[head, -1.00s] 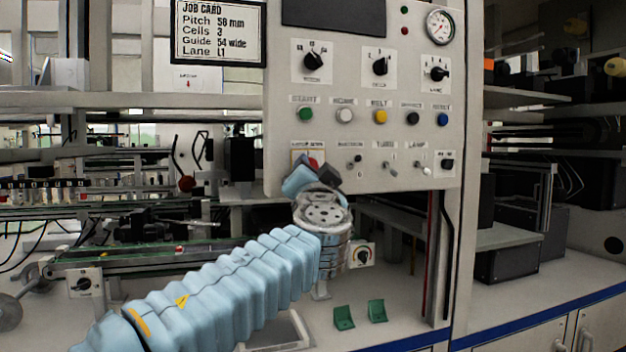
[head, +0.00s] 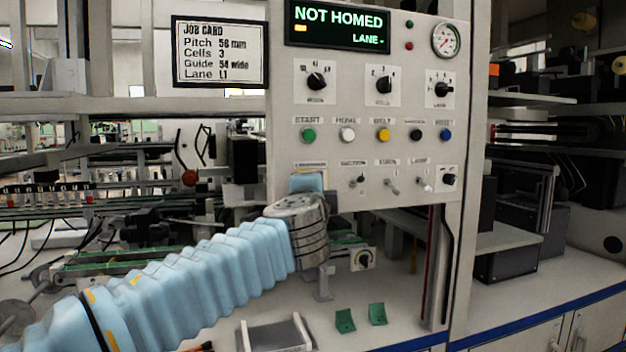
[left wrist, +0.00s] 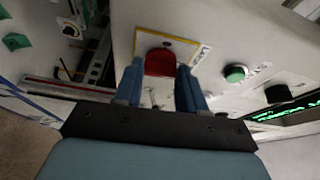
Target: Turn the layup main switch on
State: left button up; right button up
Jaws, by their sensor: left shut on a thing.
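The red main switch (left wrist: 160,62) sits on a yellow-edged plate (left wrist: 182,42) in the left wrist view. My left gripper (left wrist: 158,84) has its two blue fingers on either side of it and is shut on it. In the head view my left gripper (head: 308,183) is at the lower left of the control panel (head: 420,65) and hides the switch. The panel's display (head: 337,27) is lit and reads "NOT HOMED" and "LANE -". My right gripper is not in view.
A row of buttons, with the green START button (head: 308,135) at its left, is above my left gripper. Small toggles (head: 392,186) are to its right. A job card (head: 219,52) hangs left of the panel. Two green pieces (head: 377,314) lie on the bench below.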

pick_arm(q)
jog(key=shift+m+p, duration=0.45)
jog(key=shift+m, duration=0.05)
jog(key=shift+g, duration=0.3)
jog(key=o, duration=1.1)
jog(key=shift+c, duration=0.2)
jog(key=s+a+b, duration=0.1)
jog(key=s+b, duration=0.2)
jog(key=s, duration=1)
jog(key=shift+s, duration=0.35)
